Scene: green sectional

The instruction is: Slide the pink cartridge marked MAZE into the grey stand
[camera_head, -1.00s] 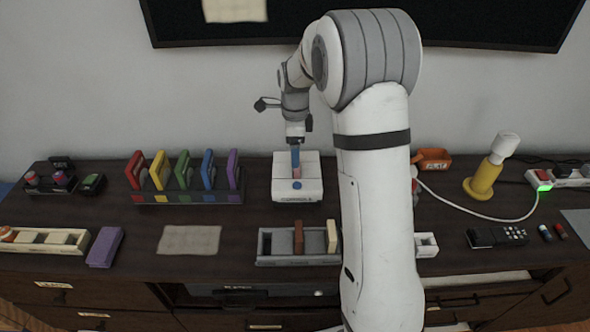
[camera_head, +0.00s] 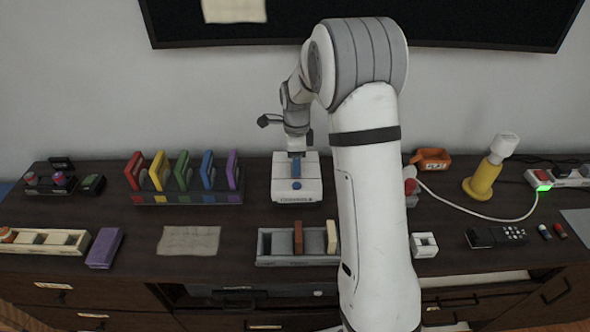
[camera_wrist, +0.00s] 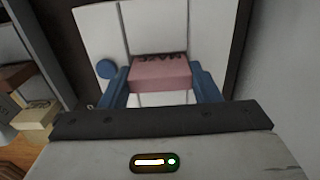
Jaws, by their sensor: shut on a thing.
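The pink cartridge (camera_wrist: 160,74) marked MAZE is between the blue fingertips of my gripper (camera_wrist: 162,84) in the wrist view, its lettering upside down. My gripper is shut on it, at the white console (camera_head: 297,198) with a round blue button. In the head view my gripper (camera_head: 296,168) is low over the console, and the pink cartridge cannot be made out there. I cannot tell how deep the cartridge sits in the console. The grey stand (camera_head: 285,261) is in front of the console and holds a brown cartridge (camera_head: 298,238) and a cream cartridge (camera_head: 331,237).
A rack (camera_head: 190,198) of several coloured cartridges stands left of the console. A beige cloth (camera_head: 189,240) and a purple block (camera_head: 104,248) lie front left. A yellow lamp-like object (camera_head: 483,178) and a white cable are at the right. The wall is close behind.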

